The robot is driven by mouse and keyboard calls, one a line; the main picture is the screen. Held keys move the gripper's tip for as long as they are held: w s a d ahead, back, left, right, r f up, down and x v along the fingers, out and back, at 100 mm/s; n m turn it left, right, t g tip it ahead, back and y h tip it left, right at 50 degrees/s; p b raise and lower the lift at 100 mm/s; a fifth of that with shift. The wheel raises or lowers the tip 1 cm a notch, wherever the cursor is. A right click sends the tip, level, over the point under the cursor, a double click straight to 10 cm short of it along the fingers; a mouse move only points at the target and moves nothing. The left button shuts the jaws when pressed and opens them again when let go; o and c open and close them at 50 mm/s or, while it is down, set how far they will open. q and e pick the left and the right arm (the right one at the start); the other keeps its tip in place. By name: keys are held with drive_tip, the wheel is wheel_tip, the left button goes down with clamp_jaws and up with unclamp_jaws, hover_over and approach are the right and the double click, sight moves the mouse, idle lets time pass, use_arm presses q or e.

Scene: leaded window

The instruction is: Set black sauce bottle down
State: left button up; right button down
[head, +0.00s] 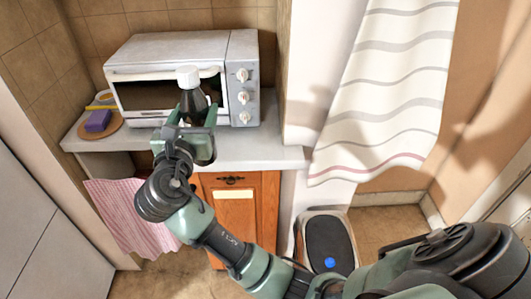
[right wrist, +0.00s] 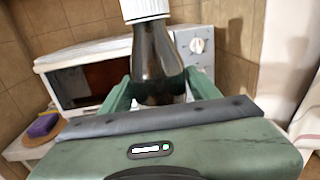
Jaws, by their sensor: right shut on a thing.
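The black sauce bottle (head: 193,100) has a white cap and stands upright in the grip of my right gripper (head: 192,127). The gripper is shut on the bottle, in front of the toaster oven and over the front part of the counter (head: 255,150). In the right wrist view the bottle (right wrist: 157,62) sits between the two green fingers (right wrist: 160,92). Its lower end is hidden by the gripper, so I cannot tell whether it touches the counter. My left gripper is not in view.
A white toaster oven (head: 180,48) with knobs fills the back of the counter. At the left a purple sponge (head: 98,121) lies on a round brown board (head: 103,131). Counter to the right of the gripper is bare. A striped curtain (head: 390,95) hangs at the right, above a bin (head: 328,240).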

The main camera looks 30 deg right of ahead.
drive_tip(key=shift+a+r+m, duration=0.3)
drive_tip(key=shift+r, duration=0.35)
drive_tip(key=shift+w+d+r+g+h, duration=0.1)
drive_tip(key=shift+d+r+g+h, duration=0.1)
drive_tip(key=shift+d+g+h, duration=0.15)
drive_tip(key=d+p, duration=0.3)
drive_tip(key=d, duration=1.6)
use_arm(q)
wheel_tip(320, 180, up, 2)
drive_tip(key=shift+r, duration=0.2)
use_arm(e)
wheel_tip(320, 180, down, 7)
drive_tip(key=shift+w+d, duration=0.25)
drive_tip(key=shift+w, duration=0.2)
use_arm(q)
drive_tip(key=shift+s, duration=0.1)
use_arm(e)
drive_tip(key=shift+f, duration=0.15)
drive_tip(key=c, duration=0.7)
unclamp_jaws()
drive_tip(key=shift+f, duration=0.1)
drive_tip(key=shift+o, duration=0.2)
